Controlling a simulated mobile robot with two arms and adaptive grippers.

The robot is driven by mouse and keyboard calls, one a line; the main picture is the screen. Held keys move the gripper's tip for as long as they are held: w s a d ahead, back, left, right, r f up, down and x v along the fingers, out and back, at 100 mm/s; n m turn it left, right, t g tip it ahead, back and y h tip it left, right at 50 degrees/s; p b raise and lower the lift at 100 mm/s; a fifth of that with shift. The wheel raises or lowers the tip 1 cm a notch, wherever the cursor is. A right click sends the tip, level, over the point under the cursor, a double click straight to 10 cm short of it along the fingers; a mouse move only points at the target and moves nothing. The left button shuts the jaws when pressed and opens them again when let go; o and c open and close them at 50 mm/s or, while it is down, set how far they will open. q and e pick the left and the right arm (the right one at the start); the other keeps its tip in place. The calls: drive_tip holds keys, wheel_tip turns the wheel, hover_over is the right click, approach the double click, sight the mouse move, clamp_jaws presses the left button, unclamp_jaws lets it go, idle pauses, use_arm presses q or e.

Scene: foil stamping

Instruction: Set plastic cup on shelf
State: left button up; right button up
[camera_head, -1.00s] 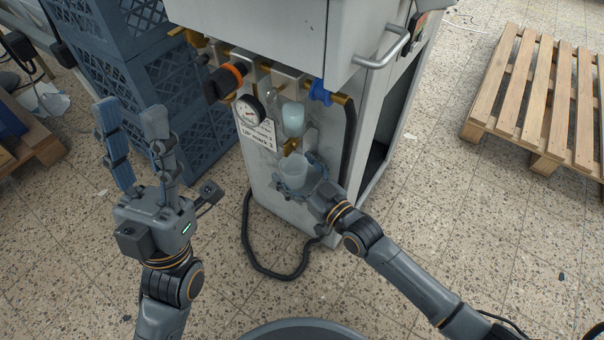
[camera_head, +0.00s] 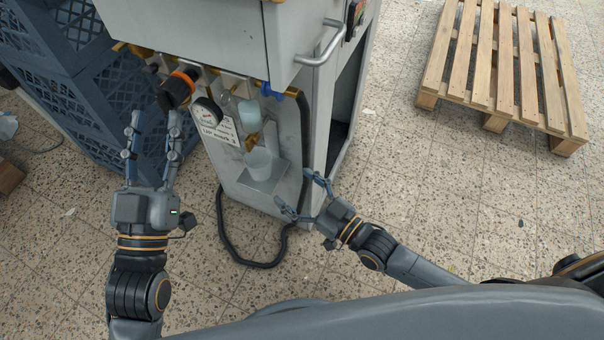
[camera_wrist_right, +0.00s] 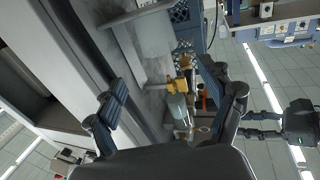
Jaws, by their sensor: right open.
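A translucent plastic cup (camera_head: 259,163) stands upright on a small grey shelf (camera_head: 276,183) on the machine's front, below a yellow drain valve (camera_head: 252,143) and a pale filter bowl (camera_head: 249,114). The cup also shows as a pale cylinder in the right wrist view (camera_wrist_right: 152,36). My right gripper (camera_head: 293,187) is open and empty, to the right of the shelf and apart from the cup. Its spread fingers show in the right wrist view (camera_wrist_right: 165,82). My left gripper (camera_head: 155,118) is open and empty, left of the machine, in front of the crates.
The grey machine (camera_head: 215,45) carries an orange-black knob (camera_head: 178,89), a gauge, a blue valve and a black hose (camera_head: 232,249) looping to the floor. Blue crates (camera_head: 65,85) stand at the left. A wooden pallet (camera_head: 500,65) lies at the right. Floor is clear between.

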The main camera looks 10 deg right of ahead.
wheel_tip(320, 180, up, 16)
drive_tip(key=a+m+t+h, duration=0.1)
drive_tip(key=m+t, duration=0.1)
drive_tip(key=t, duration=0.2)
drive_tip(key=s+d+r+m+t+h, duration=0.2)
drive_tip(key=d+r, duration=0.5)
drive_tip(key=r, duration=0.4)
drive_tip(key=shift+m+t+h, duration=0.4)
drive_tip(key=shift+t+h, duration=0.4)
drive_tip(key=shift+h, duration=0.3)
drive_tip(key=shift+f, duration=0.1)
